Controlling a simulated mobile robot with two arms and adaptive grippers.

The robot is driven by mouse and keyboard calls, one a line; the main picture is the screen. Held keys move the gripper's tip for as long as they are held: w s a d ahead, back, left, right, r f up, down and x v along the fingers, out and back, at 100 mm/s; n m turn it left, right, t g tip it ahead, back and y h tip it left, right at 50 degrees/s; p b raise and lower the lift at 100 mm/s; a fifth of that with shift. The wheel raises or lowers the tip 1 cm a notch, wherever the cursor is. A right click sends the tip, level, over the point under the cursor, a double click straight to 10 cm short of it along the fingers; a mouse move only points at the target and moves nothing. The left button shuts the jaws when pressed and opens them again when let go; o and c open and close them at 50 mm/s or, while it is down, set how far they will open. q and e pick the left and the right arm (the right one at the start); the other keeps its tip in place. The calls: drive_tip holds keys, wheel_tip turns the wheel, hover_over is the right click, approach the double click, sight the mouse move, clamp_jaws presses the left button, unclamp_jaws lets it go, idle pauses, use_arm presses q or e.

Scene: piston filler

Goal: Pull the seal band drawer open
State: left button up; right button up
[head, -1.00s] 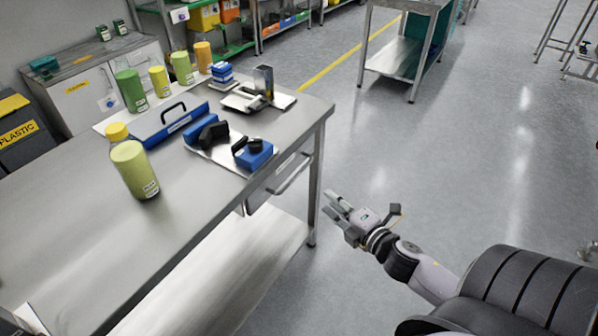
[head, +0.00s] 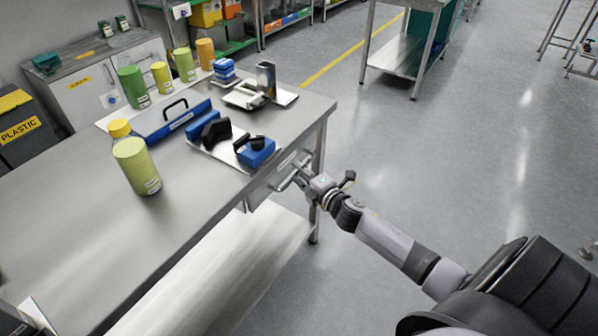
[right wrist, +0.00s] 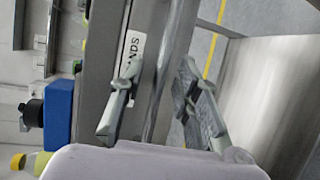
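The seal band drawer (head: 262,190) sits under the right end of the steel table, and its front looks flush with the table edge. In the right wrist view its label (right wrist: 132,55) is partly covered and reads "NDS". Its bar handle (right wrist: 172,70) runs between the two fingers of my right gripper (right wrist: 160,68), one finger on the drawer side and one outside. The fingers stand apart with gaps to the bar. In the head view my right gripper (head: 293,180) is at the drawer front and hides part of the handle. My left gripper is out of view.
The steel table (head: 70,225) carries a yellow-green bottle (head: 136,165), a blue toolbox-like piece (head: 178,123) and blue-and-black parts (head: 256,152) above the drawer. A table leg (head: 318,205) stands close to my right gripper.

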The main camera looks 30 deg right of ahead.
drive_tip(key=shift+w+f, duration=0.1)
drive_tip(key=shift+w, duration=0.4)
drive_tip(key=shift+c, duration=0.6)
clamp_jaws()
